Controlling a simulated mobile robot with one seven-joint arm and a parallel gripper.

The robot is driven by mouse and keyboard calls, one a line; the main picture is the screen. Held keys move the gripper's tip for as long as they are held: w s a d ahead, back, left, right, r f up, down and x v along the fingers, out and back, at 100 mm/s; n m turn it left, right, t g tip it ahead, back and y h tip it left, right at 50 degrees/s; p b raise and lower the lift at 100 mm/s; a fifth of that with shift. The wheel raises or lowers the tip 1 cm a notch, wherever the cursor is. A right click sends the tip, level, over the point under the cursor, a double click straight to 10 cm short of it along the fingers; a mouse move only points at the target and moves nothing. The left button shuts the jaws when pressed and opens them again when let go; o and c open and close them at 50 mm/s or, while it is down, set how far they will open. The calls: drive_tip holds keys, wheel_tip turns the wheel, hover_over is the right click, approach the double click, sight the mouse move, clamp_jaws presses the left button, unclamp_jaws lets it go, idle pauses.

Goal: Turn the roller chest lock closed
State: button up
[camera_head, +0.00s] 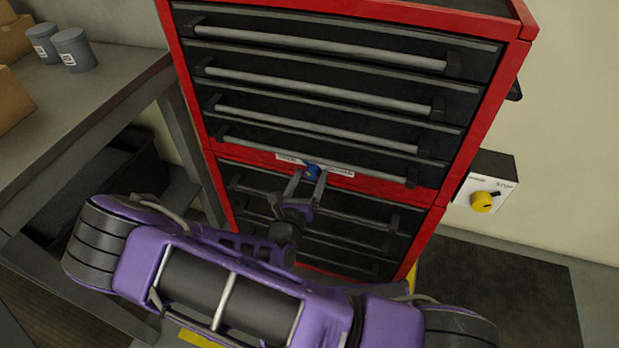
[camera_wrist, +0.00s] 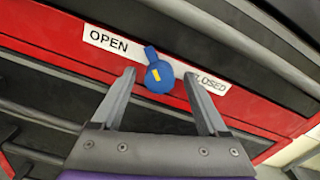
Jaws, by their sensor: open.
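The roller chest (camera_head: 330,170) is red with dark drawers and long grey handles. Its lock (camera_wrist: 158,75) is a blue knob with a yellow mark, on the red band between the drawer stacks; it also shows small in the head view (camera_head: 312,171). In the wrist view an OPEN label (camera_wrist: 105,40) is left of the knob and a CLOSED label (camera_wrist: 211,82) right, partly covered by a finger. The knob's tab points up and slightly left in that view. My gripper (camera_wrist: 158,92) is open, its fingertips either side of the knob; I cannot tell whether they touch it.
A workbench (camera_head: 100,95) with grey cans (camera_head: 73,50) and cardboard boxes (camera_head: 12,40) stands at the left. A wall box with a yellow knob (camera_head: 483,201) is right of the chest. A dark mat (camera_head: 510,295) lies on the floor at the right.

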drive_tip(key=shift+w, duration=0.1)
clamp_jaws()
idle(0.4)
drive_tip(key=m+p, duration=0.2)
drive_tip(key=m, duration=0.1)
drive_tip(key=shift+d+r, duration=0.1)
drive_tip(key=shift+r, duration=0.05)
drive_tip(key=m+p, duration=0.1)
drive_tip(key=m, duration=0.4)
drive_tip(key=shift+m, duration=0.3)
drive_tip(key=m, duration=0.4)
drive_tip(key=shift+f+m, duration=0.2)
drive_tip(key=shift+m, duration=0.1)
drive_tip(key=m, duration=0.4)
drive_tip(key=shift+m, duration=0.3)
